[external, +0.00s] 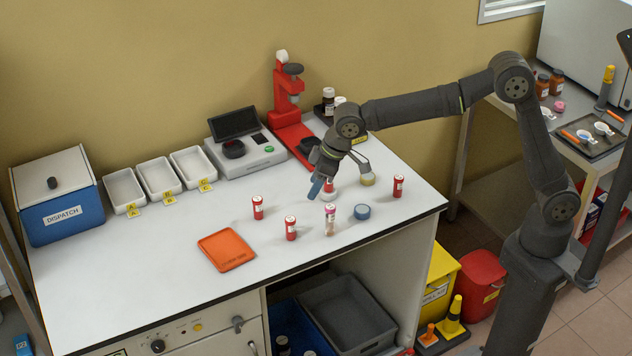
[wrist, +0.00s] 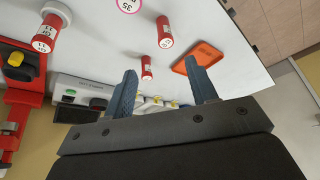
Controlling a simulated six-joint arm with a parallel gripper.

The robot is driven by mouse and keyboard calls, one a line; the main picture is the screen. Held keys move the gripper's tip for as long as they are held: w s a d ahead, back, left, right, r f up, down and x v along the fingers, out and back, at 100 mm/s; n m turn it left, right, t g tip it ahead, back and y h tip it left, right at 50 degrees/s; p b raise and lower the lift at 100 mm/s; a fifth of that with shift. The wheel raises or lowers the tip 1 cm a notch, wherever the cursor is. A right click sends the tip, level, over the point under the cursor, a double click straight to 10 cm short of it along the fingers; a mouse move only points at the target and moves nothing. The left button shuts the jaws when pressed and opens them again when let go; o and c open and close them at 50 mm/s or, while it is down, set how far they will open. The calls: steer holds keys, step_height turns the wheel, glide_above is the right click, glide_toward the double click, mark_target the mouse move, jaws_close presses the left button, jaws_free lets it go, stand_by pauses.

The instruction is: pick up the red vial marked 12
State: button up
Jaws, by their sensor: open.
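Several red vials with white labels stand on the white bench. In the external view one is at left (external: 258,207), one nearer the front (external: 291,228), one at right (external: 398,186) and one partly hidden behind my gripper (external: 328,186). In the wrist view three show: one at upper left in a white ring (wrist: 47,33), one at top (wrist: 164,32) and one between the fingers' directions (wrist: 147,67). My gripper (external: 317,189), also in the wrist view (wrist: 161,75), is open and empty above the bench.
A pink-capped clear vial (external: 330,220) and a blue disc (external: 361,212) stand near the front. An orange tray (external: 227,250) lies to the left. The red press (external: 288,110), the analyser (external: 245,150) and white bins (external: 158,176) line the back.

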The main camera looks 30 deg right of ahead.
glide_toward(291, 227)
steer(key=w+f, duration=0.1)
steer(key=f, duration=0.1)
steer(key=w+f, duration=0.2)
steer(key=f, duration=0.1)
steer(key=shift+a+f, duration=0.2)
steer(key=shift+f, duration=0.15)
steer(key=shift+s+a+x, duration=0.15)
steer(key=shift+x, duration=1.2)
steer(key=shift+s+a+x, duration=0.15)
steer(key=shift+x, duration=1.2)
steer(key=shift+r, duration=0.1)
steer(key=c, duration=1)
